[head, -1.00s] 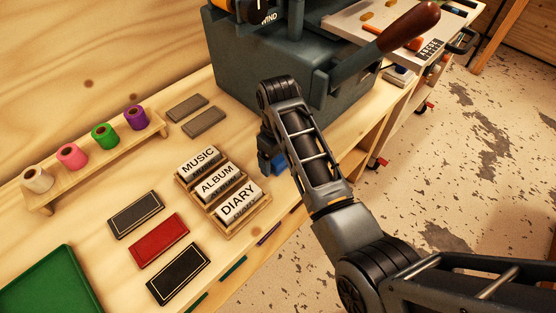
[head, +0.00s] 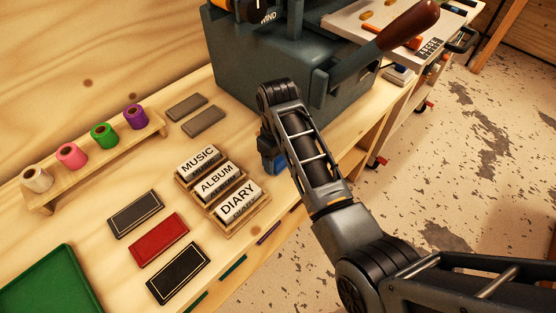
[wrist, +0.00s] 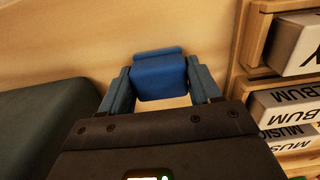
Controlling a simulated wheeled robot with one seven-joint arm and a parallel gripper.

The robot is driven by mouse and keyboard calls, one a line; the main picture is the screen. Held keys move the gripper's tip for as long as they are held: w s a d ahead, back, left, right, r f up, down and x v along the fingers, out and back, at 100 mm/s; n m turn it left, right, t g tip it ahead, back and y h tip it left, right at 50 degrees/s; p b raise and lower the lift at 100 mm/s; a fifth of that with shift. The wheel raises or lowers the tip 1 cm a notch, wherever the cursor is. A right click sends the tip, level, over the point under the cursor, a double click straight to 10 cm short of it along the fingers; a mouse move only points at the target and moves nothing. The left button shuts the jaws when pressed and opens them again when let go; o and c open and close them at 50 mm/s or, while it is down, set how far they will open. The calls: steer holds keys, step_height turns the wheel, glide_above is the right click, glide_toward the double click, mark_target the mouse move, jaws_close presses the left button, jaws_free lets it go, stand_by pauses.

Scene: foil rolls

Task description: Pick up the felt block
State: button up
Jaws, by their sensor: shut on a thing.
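The felt block is a small blue block (wrist: 160,78) between the two fingers of my gripper (wrist: 159,84) in the wrist view. The fingers press on its left and right sides, so my gripper is shut on it. In the head view the blue block (head: 278,164) is partly hidden behind my arm and fingers. My gripper (head: 268,152) is over the bench, between the labelled foil rolls and the grey-green machine. The block seems a little above the bench top, but the gap is hard to judge.
A wooden rack (head: 249,213) with MUSIC, ALBUM and DIARY rolls stands close to my gripper's left. The big machine (head: 290,75) with a lever is behind. Grey bars (head: 203,122), a rack of coloured rolls (head: 99,160), three dark and red covers (head: 160,240) and a green tray (head: 48,285) lie left.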

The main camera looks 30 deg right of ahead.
steer(key=shift+r, duration=0.15)
step_height(320, 180, up, 10)
steer(key=shift+f, duration=0.1)
stand_by(0.3)
